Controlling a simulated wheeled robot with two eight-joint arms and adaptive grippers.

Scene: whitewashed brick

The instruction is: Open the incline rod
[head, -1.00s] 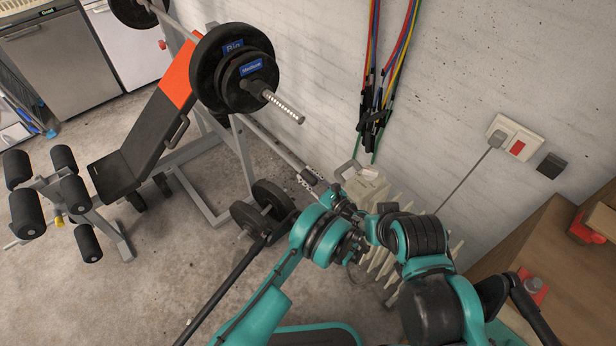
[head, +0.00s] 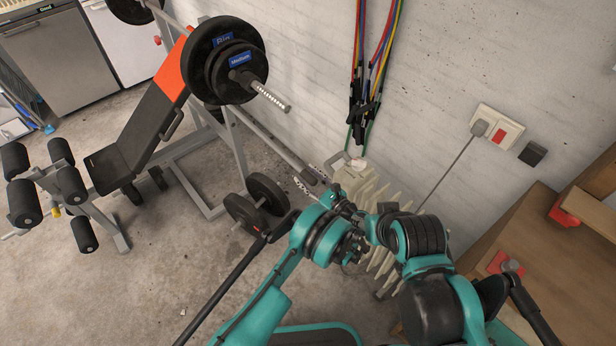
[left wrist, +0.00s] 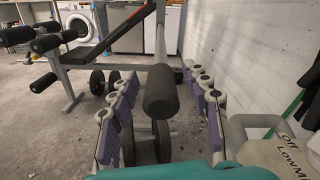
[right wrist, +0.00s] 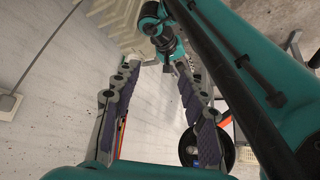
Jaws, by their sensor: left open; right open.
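The incline rod (head: 285,153) is a grey bar on the weight bench (head: 142,134), slanting down towards me. Its black grip (left wrist: 161,92) shows large in the left wrist view. My left gripper (left wrist: 157,78) is open, with one finger on each side of the grip; a gap shows on both sides, so it seems apart from it. In the head view my left gripper (head: 318,180) is by the rod's near end, partly hidden by my arm. My right gripper (right wrist: 157,74) is open and empty in the right wrist view; I cannot make it out in the head view.
A barbell with black plates (head: 225,62) rests on the bench above the rod. Dumbbells (head: 255,203) lie on the floor below. A cream radiator (head: 362,190) stands by the brick wall at the rod's right. A wooden workbench (head: 520,235) is at the right.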

